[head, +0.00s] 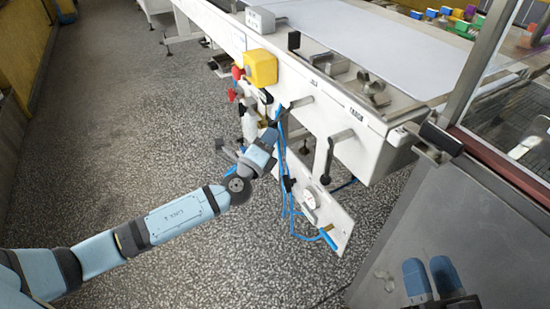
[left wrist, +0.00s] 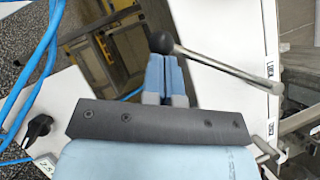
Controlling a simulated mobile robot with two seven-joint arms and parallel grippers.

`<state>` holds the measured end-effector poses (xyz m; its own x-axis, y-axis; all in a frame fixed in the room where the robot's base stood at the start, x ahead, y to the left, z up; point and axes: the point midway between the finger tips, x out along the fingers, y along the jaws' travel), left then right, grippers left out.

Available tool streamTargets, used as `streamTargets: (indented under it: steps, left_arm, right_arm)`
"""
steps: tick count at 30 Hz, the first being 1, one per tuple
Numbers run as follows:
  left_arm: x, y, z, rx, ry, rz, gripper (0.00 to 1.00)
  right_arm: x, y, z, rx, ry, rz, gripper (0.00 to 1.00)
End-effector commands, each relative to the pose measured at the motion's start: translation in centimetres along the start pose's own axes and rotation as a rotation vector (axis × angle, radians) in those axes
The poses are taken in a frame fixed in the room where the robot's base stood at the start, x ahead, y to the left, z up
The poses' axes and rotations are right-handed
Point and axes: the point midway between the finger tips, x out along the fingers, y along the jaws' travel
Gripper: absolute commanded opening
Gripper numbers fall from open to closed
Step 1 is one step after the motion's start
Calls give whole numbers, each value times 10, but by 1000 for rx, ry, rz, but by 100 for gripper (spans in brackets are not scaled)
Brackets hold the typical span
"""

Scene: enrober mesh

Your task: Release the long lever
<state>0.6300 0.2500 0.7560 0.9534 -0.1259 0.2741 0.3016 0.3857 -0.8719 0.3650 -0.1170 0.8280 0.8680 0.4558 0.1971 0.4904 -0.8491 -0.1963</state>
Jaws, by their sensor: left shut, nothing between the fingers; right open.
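A metal lever with a black ball knob (left wrist: 162,42) sticks out from the white machine side in the left wrist view. Its rod slants down right to its pivot. In the head view this appears to be the lever (head: 299,102) by my left gripper (head: 272,137). My left gripper is shut and empty; its blue fingertips (left wrist: 165,74) are right by the knob, and I cannot tell if they touch. Another lever (head: 329,157) hangs down further right, with a dark grip at its lower end. My right gripper (head: 430,279) is open and empty at the bottom right, far from both levers.
A yellow box (head: 262,67) and red knobs (head: 237,73) sit on the machine side left of the levers. Blue hoses (head: 285,170) hang close to my left gripper, above a white panel with a gauge (head: 309,200). A grey cabinet (head: 440,220) stands at right. The floor left is clear.

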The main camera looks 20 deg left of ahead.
Motion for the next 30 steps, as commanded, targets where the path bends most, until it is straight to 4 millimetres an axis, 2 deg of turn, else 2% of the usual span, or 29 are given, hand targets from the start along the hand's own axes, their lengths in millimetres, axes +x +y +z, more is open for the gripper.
streamTargets:
  steps: [1, 9, 30]
  left_arm:
    - [1, 4, 1, 19, -2, -14, 0]
    - [9, 0, 13, 88, -1, -62, 0]
    - [14, -2, 20, 107, -9, -77, 0]
  right_arm:
    - [-2, 4, 16, 1, -33, 2, 43]
    - [-4, 8, 43, 7, -137, -3, 43]
    - [-5, 9, 50, 8, -166, -5, 43]
